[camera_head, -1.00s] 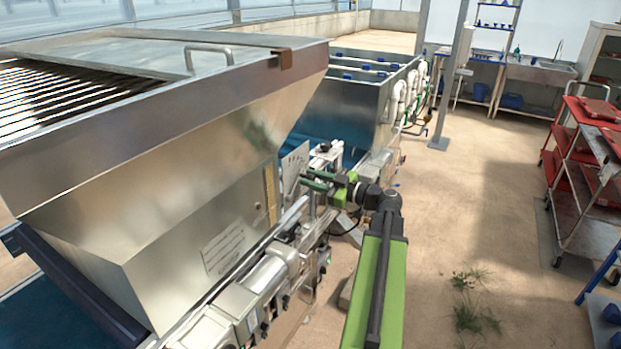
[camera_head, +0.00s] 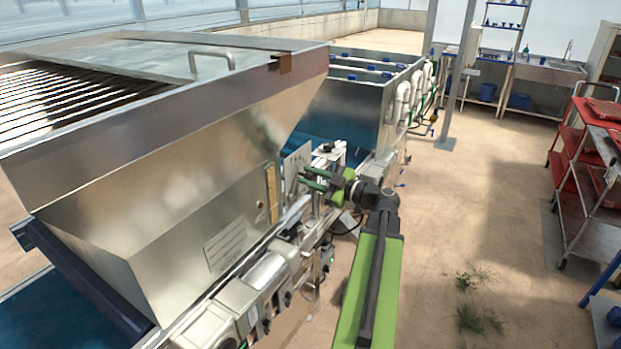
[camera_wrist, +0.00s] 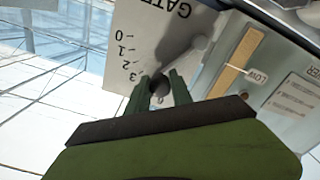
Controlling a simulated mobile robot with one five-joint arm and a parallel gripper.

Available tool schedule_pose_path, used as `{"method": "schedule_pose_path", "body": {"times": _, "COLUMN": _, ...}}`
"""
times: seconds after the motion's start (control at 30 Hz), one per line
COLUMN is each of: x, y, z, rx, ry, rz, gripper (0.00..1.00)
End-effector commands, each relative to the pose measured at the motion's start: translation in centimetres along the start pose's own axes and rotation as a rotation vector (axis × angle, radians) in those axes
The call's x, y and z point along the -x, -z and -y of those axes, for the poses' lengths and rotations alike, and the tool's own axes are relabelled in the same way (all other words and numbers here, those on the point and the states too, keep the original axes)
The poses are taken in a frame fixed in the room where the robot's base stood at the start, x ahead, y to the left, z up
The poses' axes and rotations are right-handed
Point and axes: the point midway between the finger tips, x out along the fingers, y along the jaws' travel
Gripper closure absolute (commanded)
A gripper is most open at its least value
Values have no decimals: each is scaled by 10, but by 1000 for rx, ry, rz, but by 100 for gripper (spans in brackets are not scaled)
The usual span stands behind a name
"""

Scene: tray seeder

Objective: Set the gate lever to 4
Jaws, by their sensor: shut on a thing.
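The gate plate (camera_wrist: 135,45) is a pale panel with "GATE" and the marks 0, 1, 2 and 3 showing. My gripper (camera_wrist: 159,87) is shut on the dark round knob of the gate lever (camera_wrist: 160,83), with a green finger on each side. In the wrist view the knob appears near the 3, on the side away from 2. No 4 shows; my fingers cover that part. In the head view my gripper (camera_head: 303,178) is in front of the plate.
The large metal hopper (camera_head: 180,130) stands left of my arm. Machine rails and fittings lie below my gripper. A red cart (camera_head: 590,170) stands right, with open floor between.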

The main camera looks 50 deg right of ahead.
Motion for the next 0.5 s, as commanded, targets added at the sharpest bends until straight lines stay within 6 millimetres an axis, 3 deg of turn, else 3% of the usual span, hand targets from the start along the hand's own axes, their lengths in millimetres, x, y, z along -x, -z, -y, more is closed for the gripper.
{"method": "schedule_pose_path", "body": {"times": 0.03, "x": -1, "y": 0, "z": 0, "rx": 0, "ry": 1, "rz": -2, "gripper": 70}}
{"method": "schedule_pose_path", "body": {"times": 0.17, "x": 1, "y": -1, "z": -1, "rx": 0, "ry": -1, "rz": 1, "gripper": 52}}
{"method": "schedule_pose_path", "body": {"times": 0.5, "x": 6, "y": -2, "z": -2, "rx": 0, "ry": -4, "rz": 4, "gripper": 52}}
